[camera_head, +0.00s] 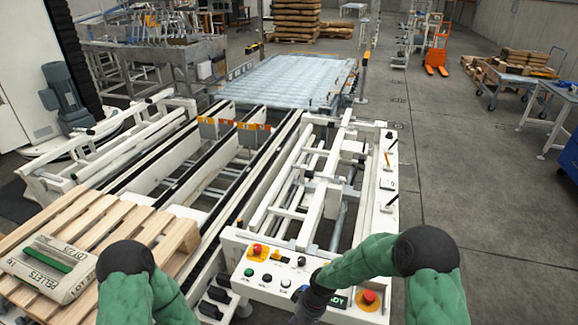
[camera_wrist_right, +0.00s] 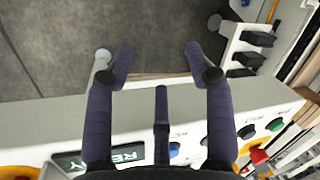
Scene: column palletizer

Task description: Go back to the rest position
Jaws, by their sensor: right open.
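My right arm comes in from the right in the head view, and its dark gripper (camera_head: 312,300) hangs over the white control panel (camera_head: 235,240). In the right wrist view my right gripper (camera_wrist_right: 160,62) has its purple-grey fingers spread, with nothing between them. Beneath it are the panel's white edge, a row of buttons and a lit display (camera_wrist_right: 110,157). Whether a finger touches the panel I cannot tell. My left arm shows only as a green sleeved part at the bottom left of the head view; its gripper is out of view.
A labelled sack (camera_head: 50,268) lies on a wooden pallet (camera_head: 150,225) at the left. White conveyor frames (camera_head: 265,190) run ahead to a roller bed (camera_head: 285,80). Red stop buttons (camera_head: 369,297) sit on the panel.

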